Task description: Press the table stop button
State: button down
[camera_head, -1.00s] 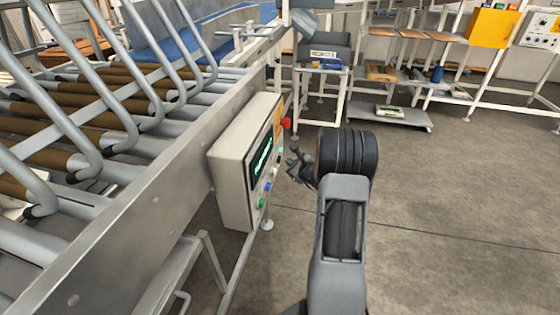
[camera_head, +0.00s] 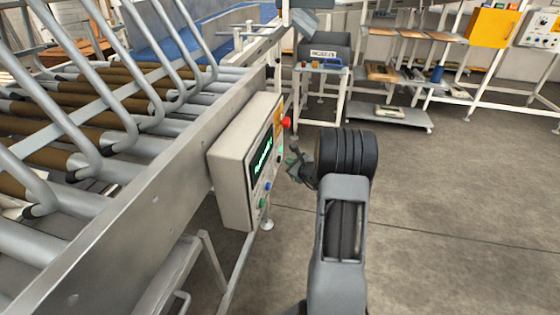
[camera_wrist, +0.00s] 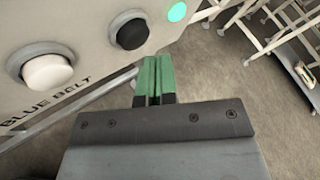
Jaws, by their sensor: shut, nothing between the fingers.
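A beige control box (camera_head: 234,165) is fixed to the side of the conveyor. Its face holds a display with green text, a red button (camera_head: 287,122) at the far upper end, and blue (camera_head: 268,187) and green (camera_head: 262,201) buttons near the bottom. My gripper (camera_head: 291,158) is beside the panel's face. In the wrist view its green fingers (camera_wrist: 153,72) are shut and empty, below and right of a black button (camera_wrist: 132,33). A white button (camera_wrist: 48,71) is to the left, above a "BLUE BELT" label; a lit green button (camera_wrist: 177,12) is at the top. No table stop label is readable.
The roller conveyor (camera_head: 140,200) with its metal side rail and bent tubes fills the left. A small table (camera_head: 320,68) with a grey bin and a shelf rack (camera_head: 400,75) stand at the back. The floor on the right is clear.

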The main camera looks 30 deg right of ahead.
jog(key=shift+w+a+b, duration=0.6)
jog(key=shift+a+b, duration=0.05)
jog(key=shift+b, duration=0.05)
dwell(1.1)
jog(key=shift+s+d, duration=0.65)
jog(key=shift+s+d, duration=1.75)
jog(key=shift+d, duration=0.1)
